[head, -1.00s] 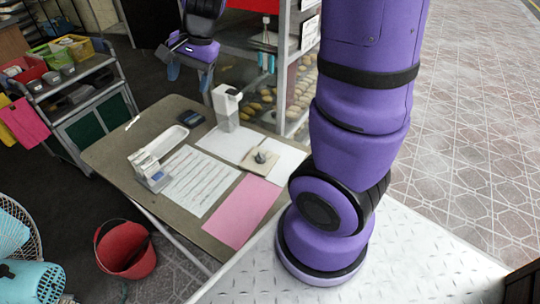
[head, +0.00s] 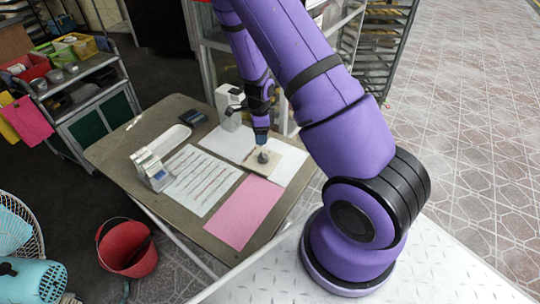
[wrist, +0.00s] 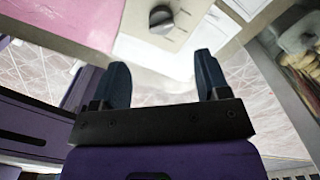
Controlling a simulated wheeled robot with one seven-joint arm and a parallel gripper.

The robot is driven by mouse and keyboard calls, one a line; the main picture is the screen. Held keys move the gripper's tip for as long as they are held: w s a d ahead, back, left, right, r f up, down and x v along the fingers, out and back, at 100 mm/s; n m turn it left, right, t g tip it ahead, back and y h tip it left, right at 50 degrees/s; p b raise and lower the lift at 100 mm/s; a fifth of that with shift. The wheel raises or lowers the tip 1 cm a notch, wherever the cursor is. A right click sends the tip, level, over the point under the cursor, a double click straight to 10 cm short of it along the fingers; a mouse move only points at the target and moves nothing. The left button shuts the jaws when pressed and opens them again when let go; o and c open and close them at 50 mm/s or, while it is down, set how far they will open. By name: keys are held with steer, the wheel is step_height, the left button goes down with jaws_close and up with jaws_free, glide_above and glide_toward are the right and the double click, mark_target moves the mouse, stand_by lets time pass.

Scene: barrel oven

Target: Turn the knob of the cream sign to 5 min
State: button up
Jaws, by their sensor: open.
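The cream sign (head: 249,164) lies on the folding table, on white paper. Its dark grey knob (head: 263,157) sits on its face. In the wrist view the knob (wrist: 162,17) is near the top, with short marks on the cream sign (wrist: 148,38) beside it. The marks are too small to read. My gripper (head: 261,139) is close above the knob in the head view. In the wrist view my gripper (wrist: 157,72) is open, its blue fingers apart and empty. The knob lies beyond the fingertips, not between them.
A pink sheet (head: 243,212) and a printed sheet (head: 202,180) lie on the table (head: 110,155). A white dispenser (head: 228,106) stands just behind the sign. A white-and-grey holder (head: 152,170), a white tray (head: 168,140) and a dark device (head: 193,117) are farther left. A red bucket (head: 127,250) is on the floor.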

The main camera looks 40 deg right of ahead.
mark_target(263, 154)
steer(key=shift+s+d+f, duration=0.2)
steer(key=shift+d+f, duration=0.25)
steer(key=shift+f, duration=0.2)
step_height(263, 154, down, 10)
steer(key=shift+f, duration=0.2)
steer(key=c, duration=0.9)
